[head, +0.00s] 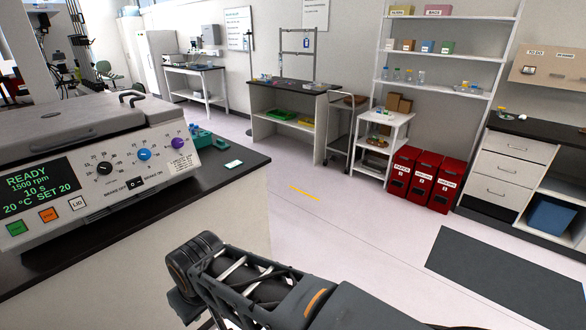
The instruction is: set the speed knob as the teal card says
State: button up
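The cell processor (90,122) stands on the dark counter at left, its lid down. Its display (38,190) reads READY, 1500 rpm, 10 s, 20 °C SET 20. Its front has a black knob (104,168), a blue knob (145,155) and a purple knob (179,143), each ringed by marks too small to read surely; I cannot tell which is the speed knob. A small teal-edged card (233,164) lies on the counter right of the processor; its writing is unreadable. My arm crosses the bottom of the head view; its gripper does not show.
Green (16,228), orange (47,215) and white LID (77,203) buttons and a brake switch (136,184) sit below the knobs. A teal item (200,138) stands behind the card. Red bins (420,180) and shelves are across the open floor.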

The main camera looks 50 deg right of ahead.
aim_at(104, 167)
jog(key=z, duration=4.05)
jog(key=i, duration=0.1)
jog(key=u, duration=2.5)
jog(key=i, duration=0.8)
jog(key=u, duration=0.3)
jog(key=i, duration=0.95)
jog(key=u, duration=1.05)
jog(key=k, duration=0.15)
jog(key=u, duration=2.2)
